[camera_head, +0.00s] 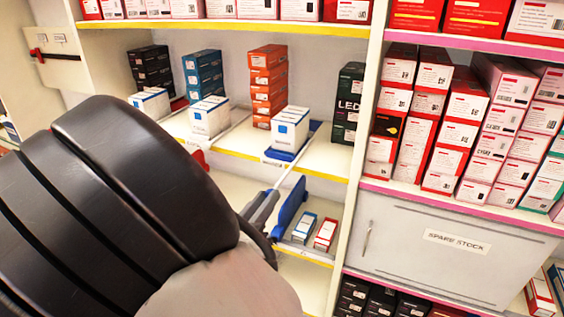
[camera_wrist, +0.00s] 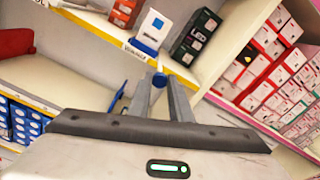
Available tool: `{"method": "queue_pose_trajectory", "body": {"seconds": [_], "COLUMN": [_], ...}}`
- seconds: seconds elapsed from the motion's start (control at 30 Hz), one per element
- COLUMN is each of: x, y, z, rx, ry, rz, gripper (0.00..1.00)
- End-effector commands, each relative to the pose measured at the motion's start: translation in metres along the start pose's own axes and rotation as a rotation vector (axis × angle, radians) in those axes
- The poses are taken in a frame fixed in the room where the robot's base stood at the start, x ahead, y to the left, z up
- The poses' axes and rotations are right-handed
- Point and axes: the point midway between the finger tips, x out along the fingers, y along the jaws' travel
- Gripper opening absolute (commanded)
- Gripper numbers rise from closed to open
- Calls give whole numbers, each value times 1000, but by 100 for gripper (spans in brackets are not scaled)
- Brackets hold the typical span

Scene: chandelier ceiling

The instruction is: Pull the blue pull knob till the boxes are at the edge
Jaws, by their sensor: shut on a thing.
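The blue pull knob (camera_wrist: 159,80) shows between the fingertips of my gripper (camera_wrist: 160,84) in the wrist view. The gripper is shut on it. In the head view my gripper (camera_head: 263,208) is partly behind my dark arm, and I cannot make out the knob there. A thin pale rod runs up from the gripper towards the shelf edge. White boxes with a blue square (camera_head: 290,125) stand above it on a blue base (camera_head: 283,154), close to the yellow shelf edge. They also show in the wrist view (camera_wrist: 153,28).
Similar white boxes (camera_head: 209,116) stand to the left on the same shelf. Orange boxes (camera_head: 267,85) and a dark LED box (camera_head: 348,100) stand behind. A "SPARE STOCK" panel (camera_head: 440,250) is at right.

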Motion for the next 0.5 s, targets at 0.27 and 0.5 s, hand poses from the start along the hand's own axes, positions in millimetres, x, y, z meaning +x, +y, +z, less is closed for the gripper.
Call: {"method": "queue_pose_trajectory", "body": {"seconds": [0.27,0.5], "x": [-19,-18], "y": [0,0], "z": [-2,-2], "rx": [-3,-3], "ry": [1,1], "rz": [1,0], "gripper": [0,27]}}
